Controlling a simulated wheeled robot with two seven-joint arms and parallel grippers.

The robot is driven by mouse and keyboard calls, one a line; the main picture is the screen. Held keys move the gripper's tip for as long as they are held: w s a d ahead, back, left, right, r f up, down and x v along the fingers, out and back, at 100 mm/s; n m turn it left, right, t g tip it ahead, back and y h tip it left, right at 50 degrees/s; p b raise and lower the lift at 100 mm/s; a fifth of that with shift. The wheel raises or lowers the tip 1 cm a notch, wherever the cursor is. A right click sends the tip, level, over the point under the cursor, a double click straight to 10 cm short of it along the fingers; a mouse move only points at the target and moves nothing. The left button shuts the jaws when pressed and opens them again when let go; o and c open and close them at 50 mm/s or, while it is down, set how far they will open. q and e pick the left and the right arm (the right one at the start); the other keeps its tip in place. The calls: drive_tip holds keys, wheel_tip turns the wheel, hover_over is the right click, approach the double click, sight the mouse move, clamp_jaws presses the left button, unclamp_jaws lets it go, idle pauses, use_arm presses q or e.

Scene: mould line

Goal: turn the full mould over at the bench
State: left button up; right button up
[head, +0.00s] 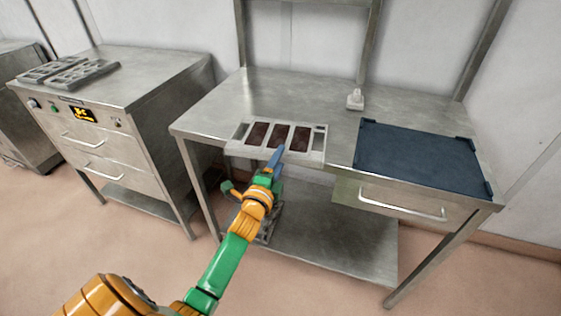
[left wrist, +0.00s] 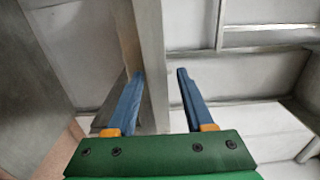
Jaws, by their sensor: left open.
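The full mould (head: 312,156) is a pale grey tray with three cells of dark brown filling. It lies level, filling upward, at the front left edge of the steel bench (head: 290,95), and its near side appears to reach past the edge. My left gripper (head: 276,156) is at the middle of the mould's near side, its blue fingers pointing at it. In the left wrist view the fingers (left wrist: 158,75) are apart, with a grey bar (left wrist: 152,50), apparently the mould's near rim, between them. The bar is close to the left finger; contact cannot be told. My right gripper is out of view.
A dark blue tray or mat (head: 415,158) lies on the bench's right side. A small pale object (head: 355,100) stands at the back. A steel cabinet (head: 150,75) at left carries empty-looking moulds (head: 85,75). The bench's middle is clear; a drawer handle (head: 400,208) sits below.

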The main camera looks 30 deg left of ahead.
use_arm(q)
drive_tip(key=shift+w+a, duration=0.1)
drive_tip(key=shift+w, duration=0.05)
clamp_jaws()
idle(0.4)
idle(1.0)
